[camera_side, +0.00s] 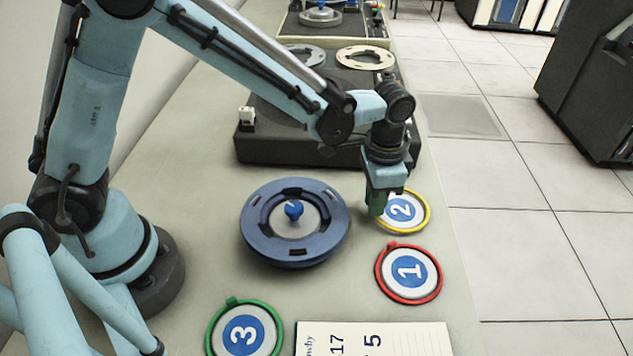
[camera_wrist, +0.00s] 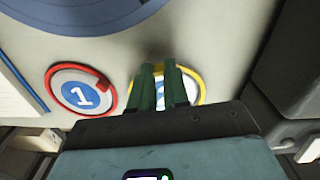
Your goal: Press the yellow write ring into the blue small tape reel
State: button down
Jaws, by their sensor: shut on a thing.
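The yellow write ring (camera_side: 428,219) lies on the table around a white disc marked with a blue 2. It also shows in the wrist view (camera_wrist: 202,87). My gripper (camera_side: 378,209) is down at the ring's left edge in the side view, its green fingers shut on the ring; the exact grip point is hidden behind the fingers. The wrist view shows both fingers (camera_wrist: 162,70) close together over the ring. The blue small tape reel (camera_side: 258,240) lies flat to the left of my gripper, with a blue knob at its centre. Its rim shows in the wrist view (camera_wrist: 75,28).
A red ring (camera_side: 380,284) around a disc marked 1 lies just in front of the yellow ring. A green ring (camera_side: 210,335) around a disc marked 3 and a notepad (camera_side: 400,340) lie at the front. A dark tape machine (camera_side: 300,148) stands behind the reel. The table's right edge is close.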

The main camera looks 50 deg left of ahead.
jog(key=shift+r, duration=2.65)
jog(key=shift+r, duration=0.1)
jog(key=s+a+r+n, duration=0.2)
jog(key=s+a+r, duration=0.1)
jog(key=s+r, duration=0.45)
jog(key=s+a+n, duration=0.2)
jog(key=s+a, duration=0.3)
jog(key=s, duration=0.6)
jog(key=shift+d+f, duration=0.2)
jog(key=shift+f, duration=2)
jog(key=shift+f, duration=2.2)
